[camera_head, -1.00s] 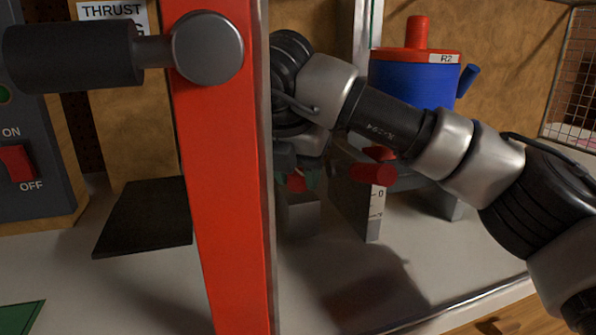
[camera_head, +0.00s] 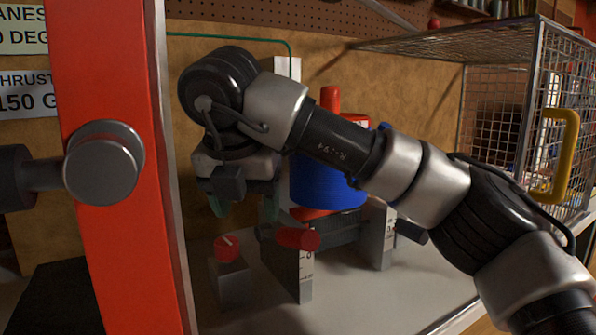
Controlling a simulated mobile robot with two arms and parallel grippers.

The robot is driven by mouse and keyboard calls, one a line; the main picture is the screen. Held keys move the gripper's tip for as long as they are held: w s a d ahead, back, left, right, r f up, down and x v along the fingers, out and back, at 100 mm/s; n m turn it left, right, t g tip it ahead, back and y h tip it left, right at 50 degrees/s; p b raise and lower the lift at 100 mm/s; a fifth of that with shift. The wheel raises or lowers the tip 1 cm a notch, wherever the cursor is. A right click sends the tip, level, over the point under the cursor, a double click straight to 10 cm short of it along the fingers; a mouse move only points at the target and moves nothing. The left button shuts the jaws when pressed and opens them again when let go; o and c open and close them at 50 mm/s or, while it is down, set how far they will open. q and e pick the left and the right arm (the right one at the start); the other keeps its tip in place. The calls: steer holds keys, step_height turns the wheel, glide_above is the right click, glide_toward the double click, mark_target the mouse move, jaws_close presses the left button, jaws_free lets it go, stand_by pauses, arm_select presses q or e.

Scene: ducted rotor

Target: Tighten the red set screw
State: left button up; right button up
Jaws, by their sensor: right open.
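A red knob with a pale line on its face (camera_head: 228,248) sits on a grey block on the bench. Just right of it, a red cylindrical screw head (camera_head: 298,238) sticks out sideways at an upright plate with a scale. I cannot tell for certain which of the two is the set screw. My right gripper (camera_head: 244,206) points down above the red knob, open and empty, with green-tipped fingers apart. It is clear of the knob. My left gripper is not in view.
A red post (camera_head: 115,235) with a round grey knob (camera_head: 104,163) stands close at the left. A blue and red rotor unit (camera_head: 328,183) is behind my right arm. A wire mesh cage with a yellow handle (camera_head: 565,150) is at the right. The front right bench is clear.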

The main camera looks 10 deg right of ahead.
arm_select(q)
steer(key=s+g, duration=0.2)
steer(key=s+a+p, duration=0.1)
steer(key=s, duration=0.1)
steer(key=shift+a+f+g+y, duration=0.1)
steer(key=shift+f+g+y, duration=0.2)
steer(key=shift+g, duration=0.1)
arm_select(e)
steer(key=s+d+r, duration=0.1)
steer(key=d, duration=0.1)
steer(key=s+d+r, duration=0.1)
steer(key=d+r, duration=0.1)
steer(key=s+d+r, duration=0.1)
steer(key=s+d, duration=0.1)
steer(key=shift+d+r, duration=0.35)
steer(key=shift+d, duration=0.05)
steer(key=shift+a, duration=0.1)
